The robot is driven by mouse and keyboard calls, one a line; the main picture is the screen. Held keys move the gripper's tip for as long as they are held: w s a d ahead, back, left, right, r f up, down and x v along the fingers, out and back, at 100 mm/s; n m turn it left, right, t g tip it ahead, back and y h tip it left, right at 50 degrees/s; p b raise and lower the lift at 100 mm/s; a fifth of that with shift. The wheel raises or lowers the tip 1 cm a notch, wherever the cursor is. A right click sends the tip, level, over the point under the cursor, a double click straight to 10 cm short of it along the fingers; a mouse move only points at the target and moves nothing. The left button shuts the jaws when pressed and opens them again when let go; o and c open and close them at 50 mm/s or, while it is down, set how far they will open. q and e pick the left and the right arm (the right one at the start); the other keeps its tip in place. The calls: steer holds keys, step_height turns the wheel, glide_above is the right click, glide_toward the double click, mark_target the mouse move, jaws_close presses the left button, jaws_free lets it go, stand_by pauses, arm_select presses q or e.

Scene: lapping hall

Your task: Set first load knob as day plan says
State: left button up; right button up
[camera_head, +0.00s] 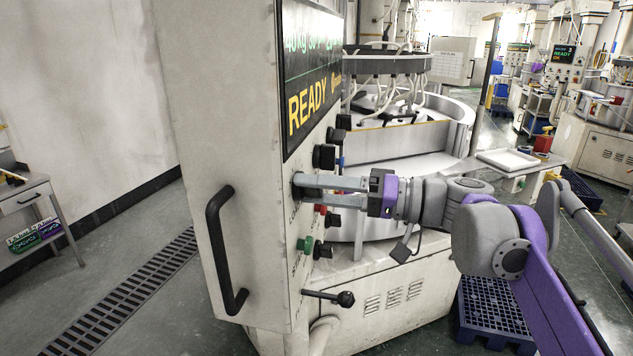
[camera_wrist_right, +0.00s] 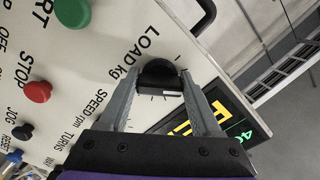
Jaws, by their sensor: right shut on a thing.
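The load knob (camera_wrist_right: 160,76) is black and sits under the "LOAD kg" lettering on the pale control panel (camera_wrist_right: 85,70) in the wrist view. In the head view it shows as a dark shape at the panel face (camera_head: 297,187). My right gripper (camera_head: 306,188) reaches in from the right, its two grey fingers closed on the knob from both sides. In the wrist view the fingers (camera_wrist_right: 161,92) flank the knob. The dial marks are partly hidden, so the setting cannot be read. My left gripper is out of view.
The machine display (camera_head: 310,75) reads READY. Other black knobs, a green button (camera_wrist_right: 70,12) and a red button (camera_wrist_right: 37,92) sit near the gripper. A black lever (camera_head: 330,298) juts out below.

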steer(key=shift+r+m, duration=0.1)
steer(key=shift+m, duration=0.6)
steer(key=o, duration=1.4)
steer(key=shift+d, duration=0.1)
steer(key=v, duration=1)
steer(key=shift+s+d, duration=0.1)
steer(key=shift+d, duration=0.2)
